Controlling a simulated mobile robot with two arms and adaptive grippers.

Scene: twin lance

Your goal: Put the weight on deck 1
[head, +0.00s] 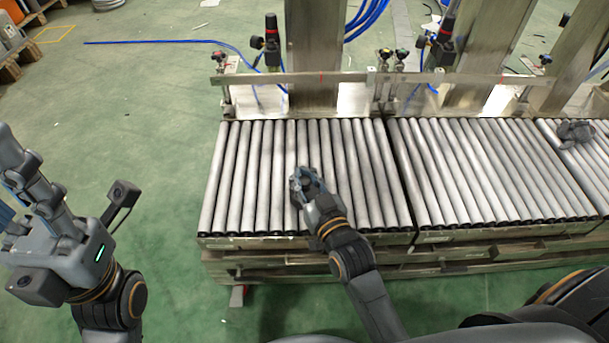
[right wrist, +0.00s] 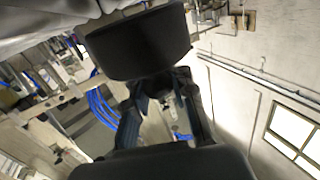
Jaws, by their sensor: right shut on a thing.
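My right gripper (head: 303,181) is over the left roller section (head: 245,180) in the head view, near its middle. In the right wrist view its two fingers (right wrist: 158,84) close on a black, round, drum-like weight (right wrist: 138,42). The weight is mostly hidden by the gripper in the head view, so I cannot tell whether it touches the rollers. My left gripper (head: 25,165) is at the left edge, over the green floor and partly cut off; its opening is unclear. No deck number is readable on the roller sections.
A middle roller section (head: 480,170) and a right one (head: 580,155) continue the line. A dark grey lump (head: 575,133) lies on the right one. A metal rail (head: 300,78) with valves and upright posts stands behind. The rollers around my right gripper look clear.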

